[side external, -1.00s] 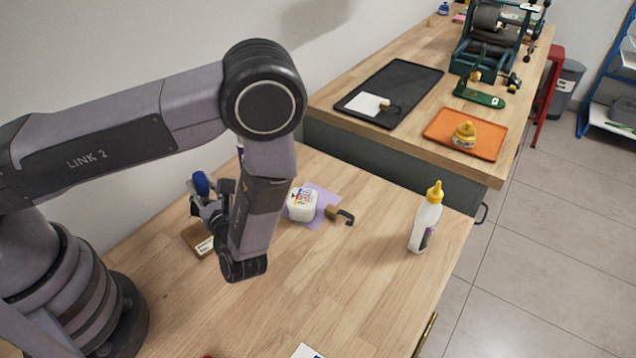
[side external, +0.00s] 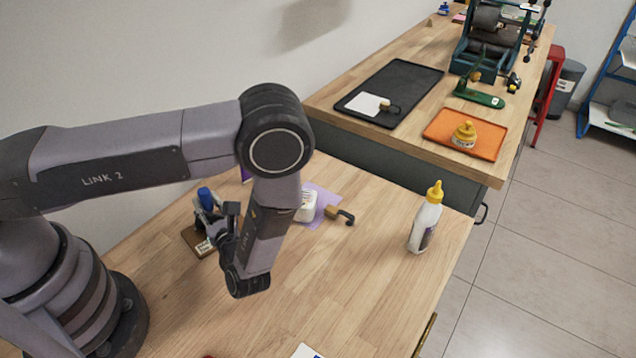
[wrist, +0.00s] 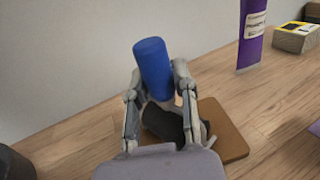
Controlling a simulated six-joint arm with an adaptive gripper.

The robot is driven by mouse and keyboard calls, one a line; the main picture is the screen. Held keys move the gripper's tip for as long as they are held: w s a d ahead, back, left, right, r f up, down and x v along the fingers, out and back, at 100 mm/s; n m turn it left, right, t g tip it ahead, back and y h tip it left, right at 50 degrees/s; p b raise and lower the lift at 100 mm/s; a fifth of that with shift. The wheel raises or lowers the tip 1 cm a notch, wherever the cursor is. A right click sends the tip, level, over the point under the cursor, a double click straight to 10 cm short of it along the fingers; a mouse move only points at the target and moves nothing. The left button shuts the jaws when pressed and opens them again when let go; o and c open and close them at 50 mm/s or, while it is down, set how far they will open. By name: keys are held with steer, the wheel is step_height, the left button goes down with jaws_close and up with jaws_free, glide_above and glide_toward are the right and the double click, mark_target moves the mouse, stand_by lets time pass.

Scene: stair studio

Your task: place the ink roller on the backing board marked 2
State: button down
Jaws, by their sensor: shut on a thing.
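The ink roller has a blue handle (wrist: 154,68), pointing up, and a dark lower part (wrist: 178,122). My gripper (wrist: 160,88) is shut on it, one finger on each side. The blue handle also shows in the side view (side external: 205,197), with my gripper (side external: 212,213) around it. A brown wooden board (wrist: 229,140) lies on the table beneath the roller; it also shows in the side view (side external: 194,241). I cannot read a number on it. The roller's dark part overlaps the board in the wrist view; whether it touches cannot be told.
A glue bottle (side external: 426,220) stands farther right.

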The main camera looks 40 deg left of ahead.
steer(key=c, duration=0.9)
jaws_free()
steer(key=shift+f, duration=0.1)
